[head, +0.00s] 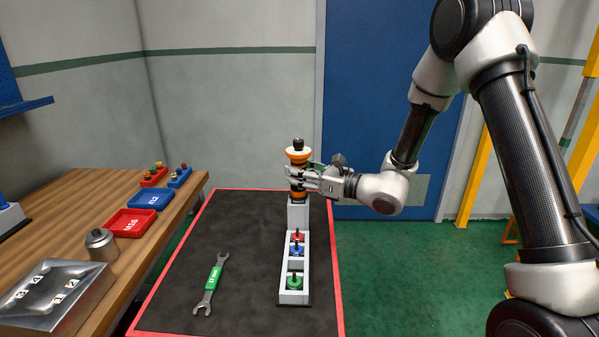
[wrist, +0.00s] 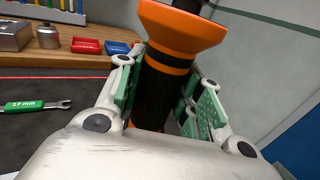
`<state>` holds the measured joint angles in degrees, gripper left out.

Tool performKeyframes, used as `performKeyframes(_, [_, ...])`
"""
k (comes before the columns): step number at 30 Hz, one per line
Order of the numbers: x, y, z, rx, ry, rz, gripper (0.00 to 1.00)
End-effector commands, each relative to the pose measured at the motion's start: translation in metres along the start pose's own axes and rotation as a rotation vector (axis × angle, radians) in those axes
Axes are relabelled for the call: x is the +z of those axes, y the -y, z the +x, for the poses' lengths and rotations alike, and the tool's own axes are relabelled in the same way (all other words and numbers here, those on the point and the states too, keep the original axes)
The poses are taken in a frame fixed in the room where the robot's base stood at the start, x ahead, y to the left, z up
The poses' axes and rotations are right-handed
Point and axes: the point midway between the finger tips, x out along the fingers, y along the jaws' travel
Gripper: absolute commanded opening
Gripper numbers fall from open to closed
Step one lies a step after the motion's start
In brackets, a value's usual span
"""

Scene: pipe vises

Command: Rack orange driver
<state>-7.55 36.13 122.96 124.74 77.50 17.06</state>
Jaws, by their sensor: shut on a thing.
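The orange driver (head: 297,153) is a thick upright tool with orange bands, a black body and a black top. My gripper (head: 301,178) is shut around its dark middle, coming from the right. In the wrist view the driver (wrist: 168,92) stands between the green-padded fingers (wrist: 160,100), its wide orange flange above them. The driver is above the tall far block of a light grey rack (head: 299,214). I cannot tell whether its lower end touches or sits in the block. The rack's lower part holds red (head: 297,238), blue (head: 296,249) and green (head: 294,281) pieces.
A green-handled wrench (head: 212,284) lies on the black, red-edged mat (head: 240,230), left of the rack. A wooden bench (head: 62,212) at left carries red (head: 130,223) and blue (head: 150,198) trays and a metal box (head: 52,293).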

Motion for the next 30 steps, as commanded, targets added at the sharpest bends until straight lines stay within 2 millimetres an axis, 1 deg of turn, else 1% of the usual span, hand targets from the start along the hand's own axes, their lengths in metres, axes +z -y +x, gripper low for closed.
performKeyframes(26, [-0.0088,0.0004,0.0004,0.0,0.002,-0.002,0.0])
performKeyframes(27, [-0.0088,0.0004,0.0004,0.0,0.002,-0.002,0.39])
performKeyframes(29, [-0.0089,0.0004,0.0003,0.0,0.002,-0.001,0.5])
performKeyframes(30, [-0.009,0.0003,0.0003,0.0,0.002,-0.001,0.58])
